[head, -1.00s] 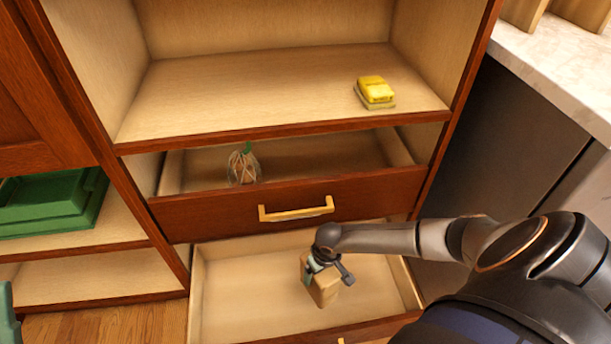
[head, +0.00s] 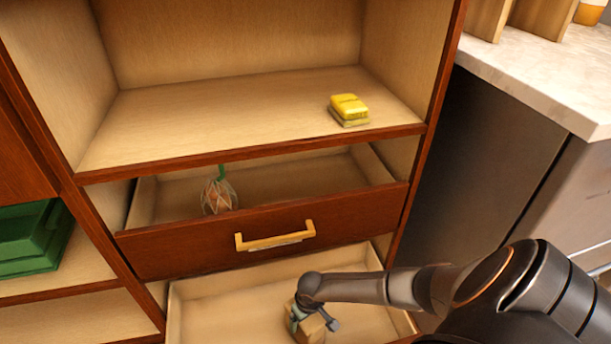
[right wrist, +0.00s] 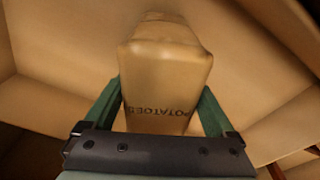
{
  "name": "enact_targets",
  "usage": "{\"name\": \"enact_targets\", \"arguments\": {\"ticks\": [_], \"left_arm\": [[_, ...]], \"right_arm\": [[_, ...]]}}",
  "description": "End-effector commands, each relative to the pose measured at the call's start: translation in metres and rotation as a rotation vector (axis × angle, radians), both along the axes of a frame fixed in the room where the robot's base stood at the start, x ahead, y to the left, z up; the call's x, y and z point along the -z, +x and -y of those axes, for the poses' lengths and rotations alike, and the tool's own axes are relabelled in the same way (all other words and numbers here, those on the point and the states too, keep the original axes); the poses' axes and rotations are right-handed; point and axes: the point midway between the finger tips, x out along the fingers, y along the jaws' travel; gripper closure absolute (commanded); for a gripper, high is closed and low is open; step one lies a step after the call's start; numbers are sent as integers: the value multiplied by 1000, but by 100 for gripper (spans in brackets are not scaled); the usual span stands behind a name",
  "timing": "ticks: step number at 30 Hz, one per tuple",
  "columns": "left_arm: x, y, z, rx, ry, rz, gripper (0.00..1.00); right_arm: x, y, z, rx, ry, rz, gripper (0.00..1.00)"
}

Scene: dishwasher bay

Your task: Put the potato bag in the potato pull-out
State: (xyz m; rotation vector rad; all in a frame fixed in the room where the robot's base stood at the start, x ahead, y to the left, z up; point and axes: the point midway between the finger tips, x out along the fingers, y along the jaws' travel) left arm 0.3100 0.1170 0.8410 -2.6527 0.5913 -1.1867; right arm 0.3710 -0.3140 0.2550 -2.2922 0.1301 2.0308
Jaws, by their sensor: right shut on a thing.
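The potato bag (head: 311,329) is a brown paper bag at the lower open pull-out (head: 215,299) in the head view. In the right wrist view the bag (right wrist: 165,75) stands between my fingers, with POTATOES printed on it. My right gripper (head: 301,316) is shut on the bag. The pull-out's pale wooden walls surround the bag; I cannot tell whether its base touches the floor. My left gripper is not in view.
An upper drawer (head: 270,238) with a yellow handle is partly open above and holds a netted bag (head: 219,194). A yellow packet (head: 349,109) lies on the shelf. A green crate (head: 30,237) stands at the left, a counter (head: 540,75) at the right.

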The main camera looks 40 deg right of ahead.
Motion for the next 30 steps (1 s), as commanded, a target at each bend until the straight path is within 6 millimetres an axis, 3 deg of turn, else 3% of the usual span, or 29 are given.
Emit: {"name": "enact_targets", "arguments": {"ticks": [3,4,6,16,30], "left_arm": [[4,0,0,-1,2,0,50],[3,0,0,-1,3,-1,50],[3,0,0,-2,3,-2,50],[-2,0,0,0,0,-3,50],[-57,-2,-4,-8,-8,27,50]], "right_arm": [[3,2,0,-1,0,4,100],[2,0,0,-1,0,0,7],[2,0,0,0,0,0,0],[-3,0,0,1,0,0,0],[-97,-11,0,-1,-1,1,0]]}}
